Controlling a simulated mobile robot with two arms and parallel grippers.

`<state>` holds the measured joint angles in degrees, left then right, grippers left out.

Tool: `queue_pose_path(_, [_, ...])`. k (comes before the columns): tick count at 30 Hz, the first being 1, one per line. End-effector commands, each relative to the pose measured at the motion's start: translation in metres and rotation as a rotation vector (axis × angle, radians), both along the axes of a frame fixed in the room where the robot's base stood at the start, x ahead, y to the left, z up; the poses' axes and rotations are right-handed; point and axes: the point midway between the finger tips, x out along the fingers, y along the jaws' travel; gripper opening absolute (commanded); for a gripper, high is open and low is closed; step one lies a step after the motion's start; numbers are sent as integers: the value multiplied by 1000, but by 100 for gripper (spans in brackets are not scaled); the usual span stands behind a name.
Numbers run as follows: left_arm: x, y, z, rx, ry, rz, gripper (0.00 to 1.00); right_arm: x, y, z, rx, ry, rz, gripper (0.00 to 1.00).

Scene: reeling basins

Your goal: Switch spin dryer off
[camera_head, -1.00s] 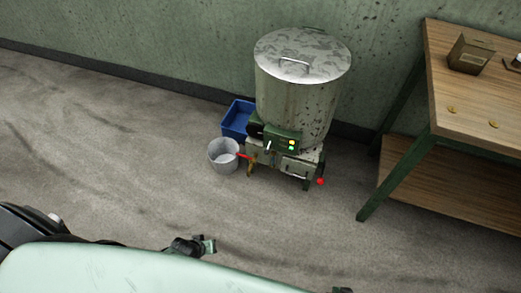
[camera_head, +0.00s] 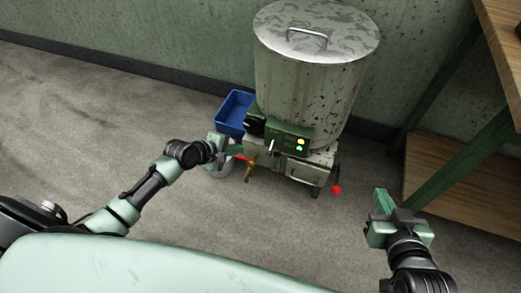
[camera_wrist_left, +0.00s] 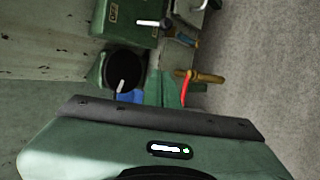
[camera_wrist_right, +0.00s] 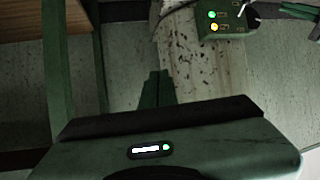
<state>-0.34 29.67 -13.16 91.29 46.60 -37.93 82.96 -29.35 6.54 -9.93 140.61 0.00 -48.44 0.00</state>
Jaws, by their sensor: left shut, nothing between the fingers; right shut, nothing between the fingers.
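The spin dryer (camera_head: 305,80) is a tall speckled drum with a closed, handled lid, standing by the wall. Its green control box (camera_head: 286,136) is on the lower front and has a pale lever (camera_head: 272,145) and lit yellow and green lights (camera_head: 300,145). The control box also shows at the top of the left wrist view (camera_wrist_left: 122,18) and the right wrist view (camera_wrist_right: 228,18).
A brass tap (camera_head: 249,170) with a red handle sticks out below the box. A red knob (camera_head: 337,190) is at lower right. A wooden table's shelf (camera_head: 450,172) stands right.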

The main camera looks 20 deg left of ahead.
Motion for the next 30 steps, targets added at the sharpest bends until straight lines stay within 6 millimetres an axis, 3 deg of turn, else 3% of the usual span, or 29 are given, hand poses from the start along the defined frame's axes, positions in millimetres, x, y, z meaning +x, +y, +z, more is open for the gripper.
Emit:
queue_pose_path(14, [3, -1, -2, -2, -1, 2, 0, 5, 2, 8, 11, -44, 3, 0])
queue_pose_path(20, [14, -6, -14, -2, -2, 2, 0, 21, 11, 36, 50, -209, 14, 0])
queue_pose_path(30, [35, -17, -35, -1, -3, 1, 0, 33, 24, 108, 145, -582, 37, 0])
